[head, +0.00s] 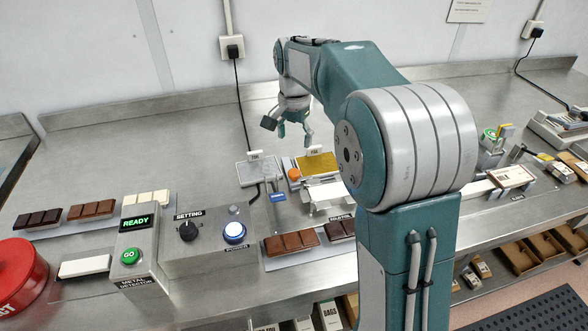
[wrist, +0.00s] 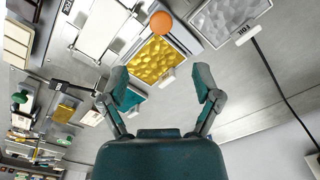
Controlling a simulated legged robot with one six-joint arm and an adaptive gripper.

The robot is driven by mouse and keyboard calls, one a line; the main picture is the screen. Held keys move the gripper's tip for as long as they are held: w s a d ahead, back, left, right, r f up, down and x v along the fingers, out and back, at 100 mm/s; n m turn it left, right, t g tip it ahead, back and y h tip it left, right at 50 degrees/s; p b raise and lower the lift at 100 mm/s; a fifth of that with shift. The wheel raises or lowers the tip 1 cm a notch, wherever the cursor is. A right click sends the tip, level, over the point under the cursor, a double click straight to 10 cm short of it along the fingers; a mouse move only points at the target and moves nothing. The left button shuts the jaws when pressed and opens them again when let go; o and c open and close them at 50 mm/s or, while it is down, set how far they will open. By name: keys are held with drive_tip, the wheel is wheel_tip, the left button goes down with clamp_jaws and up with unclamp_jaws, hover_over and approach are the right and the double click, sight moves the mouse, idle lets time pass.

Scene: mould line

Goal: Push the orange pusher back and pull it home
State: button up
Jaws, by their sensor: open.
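The orange pusher shows as a round orange knob (head: 294,174) in the head view, at the left edge of the gold foil tray, below my gripper. It also shows in the wrist view (wrist: 161,22), at the top, just above a corner of the gold foil (wrist: 156,62). My gripper (head: 290,131) is open and empty, hanging above the back of the bench. In the wrist view its two fingers (wrist: 164,84) stand apart, with the gold foil tray seen beyond and between them. The knob is apart from both fingers. Its lower part is hidden.
A silver foil tray (head: 256,172) lies left of the knob, with a small label stand behind it. A white wrapping fixture (head: 326,194) stands in front. A control box with a blue-lit button (head: 235,232) and chocolate bars (head: 291,242) are nearer. The bench behind the trays is clear.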

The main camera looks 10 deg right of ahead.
sight(293, 171)
wheel_tip(293, 171, down, 10)
drive_tip(key=shift+w+f, duration=0.15)
drive_tip(key=shift+f, duration=0.05)
drive_tip(key=shift+a+f, duration=0.1)
drive_tip(key=shift+f, duration=0.3)
